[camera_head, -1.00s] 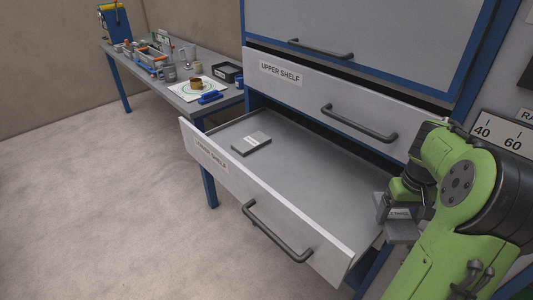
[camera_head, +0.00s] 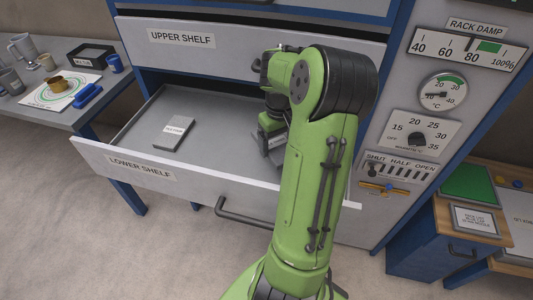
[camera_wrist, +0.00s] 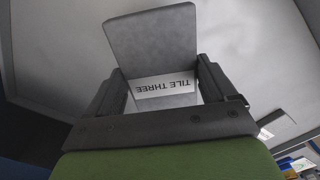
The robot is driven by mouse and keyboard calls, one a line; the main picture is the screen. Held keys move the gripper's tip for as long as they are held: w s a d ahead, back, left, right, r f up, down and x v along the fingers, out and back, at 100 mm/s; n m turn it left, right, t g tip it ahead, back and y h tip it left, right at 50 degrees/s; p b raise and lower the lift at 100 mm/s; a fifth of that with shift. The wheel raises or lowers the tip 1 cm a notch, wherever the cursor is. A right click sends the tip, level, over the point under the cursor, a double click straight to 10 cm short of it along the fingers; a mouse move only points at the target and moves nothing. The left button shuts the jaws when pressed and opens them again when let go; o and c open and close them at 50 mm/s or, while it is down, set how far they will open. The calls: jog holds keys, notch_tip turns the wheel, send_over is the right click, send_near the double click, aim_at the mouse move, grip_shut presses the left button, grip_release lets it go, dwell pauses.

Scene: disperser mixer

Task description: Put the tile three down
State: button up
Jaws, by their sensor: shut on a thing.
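Tile three (camera_wrist: 155,42) is a flat grey tile with a white label that reads "TILE THREE", upside down in the wrist view. My gripper (camera_wrist: 162,78) is shut on it, with a dark finger along each side. In the head view my gripper (camera_head: 272,138) is over the right part of the open lower drawer (camera_head: 215,119), and my arm hides most of the tile. I cannot tell whether the tile touches the drawer floor.
Another grey tile (camera_head: 174,132) lies in the drawer's left part, its label too small to read. The drawer floor between is bare. The upper drawer (camera_head: 215,45) overhangs the back. A side table (camera_head: 60,115) with cups stands left; gauges and a blue cabinet (camera_head: 425,240) are right.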

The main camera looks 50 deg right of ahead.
notch_tip(320, 180, down, 6)
jog(key=shift+w+r+b, duration=0.1)
jog(key=shift+r+b, duration=0.15)
jog(key=shift+b, duration=0.35)
jog(key=shift+f, duration=0.15)
jog(key=o, duration=1.4)
